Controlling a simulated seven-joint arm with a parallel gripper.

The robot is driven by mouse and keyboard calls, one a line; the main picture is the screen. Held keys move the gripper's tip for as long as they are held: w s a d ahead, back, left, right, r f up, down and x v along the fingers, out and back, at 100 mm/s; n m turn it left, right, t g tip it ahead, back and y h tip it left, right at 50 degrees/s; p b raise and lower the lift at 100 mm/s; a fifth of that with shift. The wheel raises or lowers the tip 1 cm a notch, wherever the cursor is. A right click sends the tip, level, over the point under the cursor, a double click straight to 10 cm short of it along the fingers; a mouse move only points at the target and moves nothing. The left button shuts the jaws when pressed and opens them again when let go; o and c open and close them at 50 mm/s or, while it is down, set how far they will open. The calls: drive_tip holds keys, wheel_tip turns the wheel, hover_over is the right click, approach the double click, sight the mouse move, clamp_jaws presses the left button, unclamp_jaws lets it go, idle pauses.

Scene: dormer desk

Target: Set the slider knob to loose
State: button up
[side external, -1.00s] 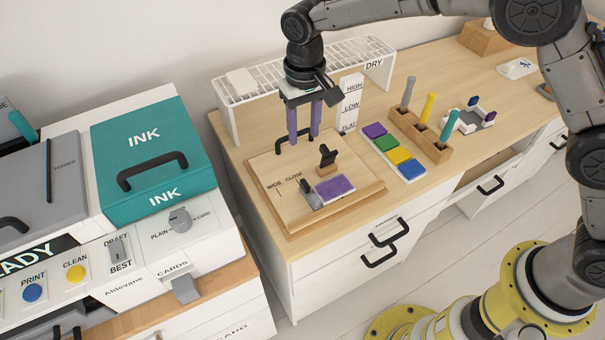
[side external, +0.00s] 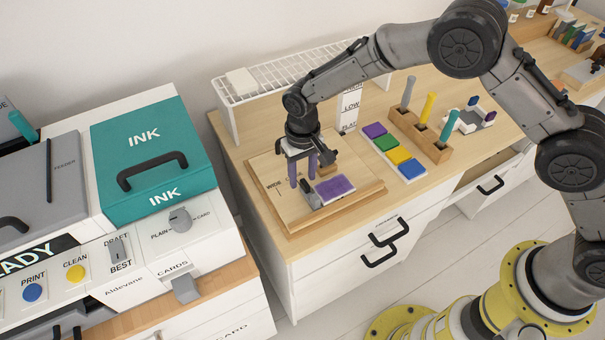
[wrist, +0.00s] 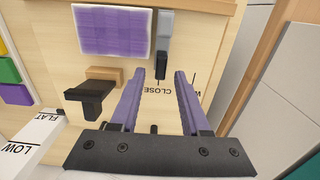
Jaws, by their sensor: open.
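A light wooden board (side external: 276,208) lies on the desk, with a purple pad (side external: 335,188) near its front. A small dark upright knob with a grey part (wrist: 162,45) stands beside the pad. Printing near it reads "CLOSE", with a partly hidden word starting with W; I read no "loose". A black T-shaped handle on a wooden block (wrist: 95,95) is on the board to the left in the wrist view. My gripper (side external: 303,184), with purple fingers, is open and empty just behind the knob. The fingertips (wrist: 170,74) point towards the knob; contact cannot be told.
A white wire rack (side external: 290,80) stands behind the board. A HIGH/LOW/FLAT upright (side external: 349,108), a strip of coloured pads (side external: 412,170) and a wooden pen block (side external: 420,135) stand to the right. A teal INK box (side external: 150,150) is left, across a gap.

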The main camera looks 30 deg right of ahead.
drive_tip(key=shift+f, duration=0.2)
drive_tip(key=shift+c, duration=0.2)
clamp_jaws()
